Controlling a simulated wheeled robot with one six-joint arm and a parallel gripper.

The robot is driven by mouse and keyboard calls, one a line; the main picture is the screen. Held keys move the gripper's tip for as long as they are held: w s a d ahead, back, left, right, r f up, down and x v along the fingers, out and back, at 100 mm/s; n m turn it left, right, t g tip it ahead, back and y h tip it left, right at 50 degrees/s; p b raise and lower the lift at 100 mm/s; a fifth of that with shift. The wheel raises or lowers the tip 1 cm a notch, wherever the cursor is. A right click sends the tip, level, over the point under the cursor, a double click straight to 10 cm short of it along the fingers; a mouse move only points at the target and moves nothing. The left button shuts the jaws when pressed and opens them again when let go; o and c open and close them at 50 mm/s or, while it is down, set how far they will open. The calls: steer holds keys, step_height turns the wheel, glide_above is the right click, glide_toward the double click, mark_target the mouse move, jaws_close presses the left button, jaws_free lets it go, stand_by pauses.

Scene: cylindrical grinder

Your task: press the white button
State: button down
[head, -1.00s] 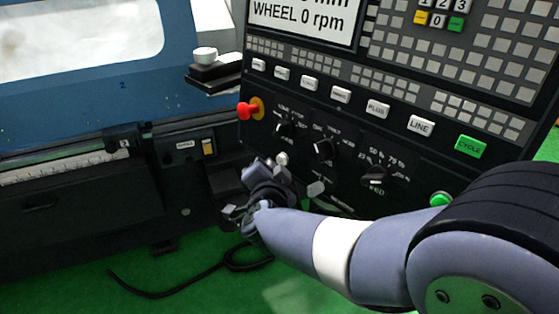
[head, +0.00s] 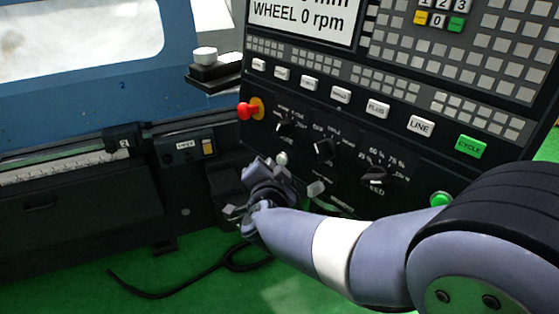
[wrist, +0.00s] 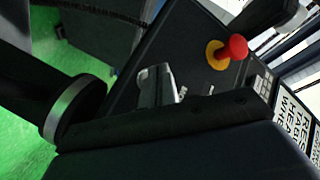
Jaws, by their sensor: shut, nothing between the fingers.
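The white button (head: 281,158) shows in the head view as a small round pale cap low on the black control panel (head: 345,160), below the left rotary knob. My wrist (head: 268,190) is just below and left of it, partly covering the panel's lower left edge. In the wrist view my gripper (wrist: 158,85) shows as grey fingers over the dark panel, shut and empty. Whether its tips touch the button cannot be told, and the button is not clearly seen in the wrist view.
A red emergency stop (head: 248,111) on a yellow ring sits up and left of the button; it also shows in the wrist view (wrist: 235,47). Rotary knobs (head: 325,149), a row of white keys (head: 341,95) and a green button (head: 440,199) are nearby. A cable (head: 165,294) lies on the green floor.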

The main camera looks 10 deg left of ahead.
steer(key=shift+w+d, duration=0.1)
steer(key=shift+w, duration=0.05)
steer(key=shift+w+d, duration=0.15)
steer(key=shift+w, duration=0.05)
steer(key=shift+w+d+f+b, duration=0.15)
steer(key=shift+w+d+b, duration=0.1)
steer(key=shift+w+b, duration=0.1)
stand_by(0.7)
stand_by(0.4)
steer(key=shift+s+a+p, duration=0.5)
steer(key=shift+s, duration=0.15)
steer(key=shift+r, duration=0.2)
steer(key=s+a+p, duration=0.1)
steer(key=s, duration=0.1)
steer(key=s+a+p, duration=0.1)
steer(key=s+a, duration=0.1)
steer(key=shift+r+p, duration=0.3)
steer(key=shift+r, duration=0.1)
